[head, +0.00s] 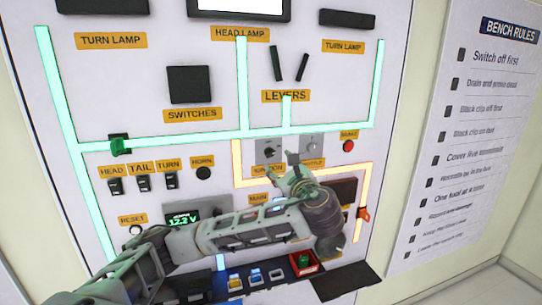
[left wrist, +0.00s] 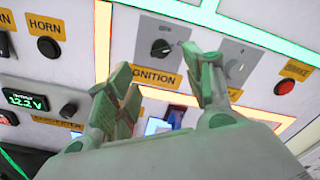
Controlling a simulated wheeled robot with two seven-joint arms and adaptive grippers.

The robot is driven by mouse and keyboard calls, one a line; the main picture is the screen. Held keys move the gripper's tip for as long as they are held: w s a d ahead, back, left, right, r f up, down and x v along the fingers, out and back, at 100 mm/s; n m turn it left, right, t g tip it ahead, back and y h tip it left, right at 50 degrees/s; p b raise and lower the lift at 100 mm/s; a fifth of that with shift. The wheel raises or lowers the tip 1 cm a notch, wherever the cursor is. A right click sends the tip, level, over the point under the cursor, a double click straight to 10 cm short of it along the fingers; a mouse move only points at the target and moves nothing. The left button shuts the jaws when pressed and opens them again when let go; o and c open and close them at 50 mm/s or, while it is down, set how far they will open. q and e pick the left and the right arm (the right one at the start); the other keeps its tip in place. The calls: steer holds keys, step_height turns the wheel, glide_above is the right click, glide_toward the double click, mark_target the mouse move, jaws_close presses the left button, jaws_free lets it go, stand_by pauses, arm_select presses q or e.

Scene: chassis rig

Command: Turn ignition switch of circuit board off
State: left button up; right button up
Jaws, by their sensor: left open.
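The circuit board (head: 205,55) is an upright white panel with green and orange glowing lines. The ignition switch (head: 268,151) is a dark rotary knob on a grey plate, above the IGNITION label. It also shows in the left wrist view (left wrist: 160,48), beyond and between my fingertips. My left gripper (head: 283,164) is open and empty in front of the panel, just below and right of the knob in the head view. In the left wrist view its fingers (left wrist: 157,64) stand apart, one on each side of the IGNITION label. I see no contact with the knob. My right gripper is not in view.
A throttle knob (head: 311,146) sits right beside the ignition, with a red button (head: 348,146) farther right. The horn button (head: 203,173) is to the left. A tray (head: 345,279) and small coloured parts lie below. A rules board (head: 465,130) hangs at the right.

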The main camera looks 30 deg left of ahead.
mark_target(271, 154)
arm_select(q)
steer(key=p+x, duration=0.2)
steer(key=x, duration=0.7)
steer(key=shift+w+a, duration=0.65)
steer(key=shift+a, duration=0.1)
steer(key=shift+c, duration=0.2)
steer(key=c, duration=0.9)
